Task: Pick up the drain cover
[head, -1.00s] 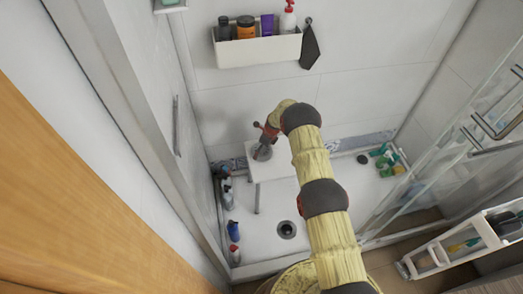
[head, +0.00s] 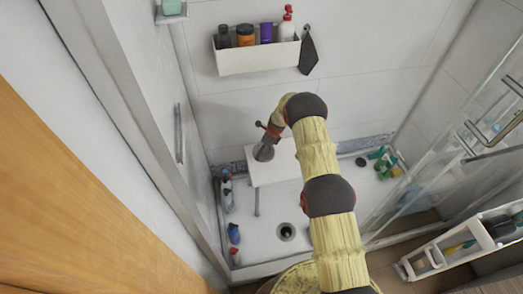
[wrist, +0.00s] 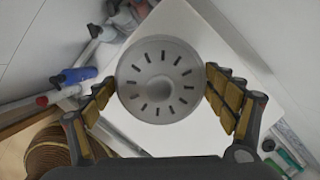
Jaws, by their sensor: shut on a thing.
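In the head view the cover (head: 263,152) shows as a small grey disc at the end of my arm, over the left part of a white stool (head: 281,165). My gripper there is small and partly hidden by the wrist. The gap between cover and stool top is hard to judge.
An open floor drain (head: 286,231) lies in the white shower tray. Bottles (head: 234,233) line the left wall, and green items (head: 381,162) lie at the right back. A wall caddy (head: 257,56) hangs above. A glass door and a white cart (head: 463,246) stand at right.

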